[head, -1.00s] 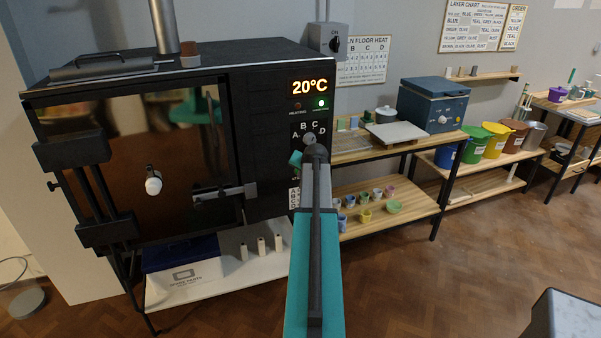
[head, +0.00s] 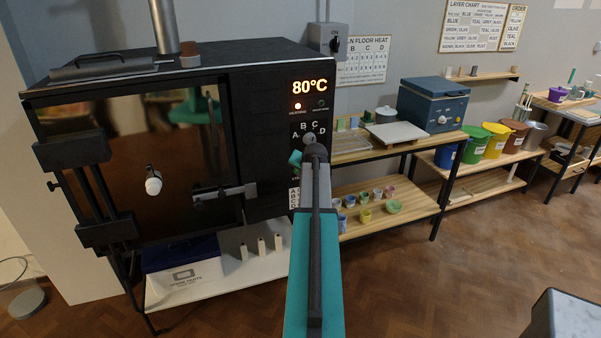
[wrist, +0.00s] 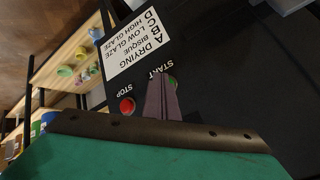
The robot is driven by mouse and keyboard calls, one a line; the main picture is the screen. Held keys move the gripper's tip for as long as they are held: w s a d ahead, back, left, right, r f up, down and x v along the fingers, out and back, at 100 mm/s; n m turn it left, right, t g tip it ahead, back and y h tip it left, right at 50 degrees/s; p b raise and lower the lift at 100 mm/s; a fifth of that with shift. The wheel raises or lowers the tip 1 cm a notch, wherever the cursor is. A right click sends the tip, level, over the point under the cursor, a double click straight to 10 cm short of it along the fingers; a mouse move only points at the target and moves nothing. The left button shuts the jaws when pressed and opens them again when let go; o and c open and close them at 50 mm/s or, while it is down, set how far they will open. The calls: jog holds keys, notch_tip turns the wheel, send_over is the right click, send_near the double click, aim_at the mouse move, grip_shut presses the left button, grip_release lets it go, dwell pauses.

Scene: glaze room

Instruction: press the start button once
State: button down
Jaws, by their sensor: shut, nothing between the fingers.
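The kiln's control panel shows in the head view with a lit display (head: 310,87) reading 80°C. In the wrist view the green start button (wrist: 173,83) is partly hidden behind the fingers of my gripper (wrist: 160,84). The fingers are shut, empty, and their tips are at the button; I cannot tell if they still touch it. The red stop button (wrist: 127,105) is beside them, clear of the fingers. In the head view my arm hides both buttons.
A program dial (head: 309,139) marked A to D sits above the buttons. A white program label (wrist: 137,45) is on the panel. The kiln door (head: 130,165) is shut. A shelf with small pots (head: 392,206) stands to the right.

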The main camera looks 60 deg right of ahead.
jog(key=shift+s+a, duration=0.45)
jog(key=shift+s, duration=0.2)
jog(key=shift+s+a, duration=0.1)
jog(key=s+a, duration=0.1)
jog(key=s, duration=0.1)
jog(key=s+a, duration=0.1)
jog(key=shift+s+a, duration=0.4)
dwell(0.4)
dwell(0.6)
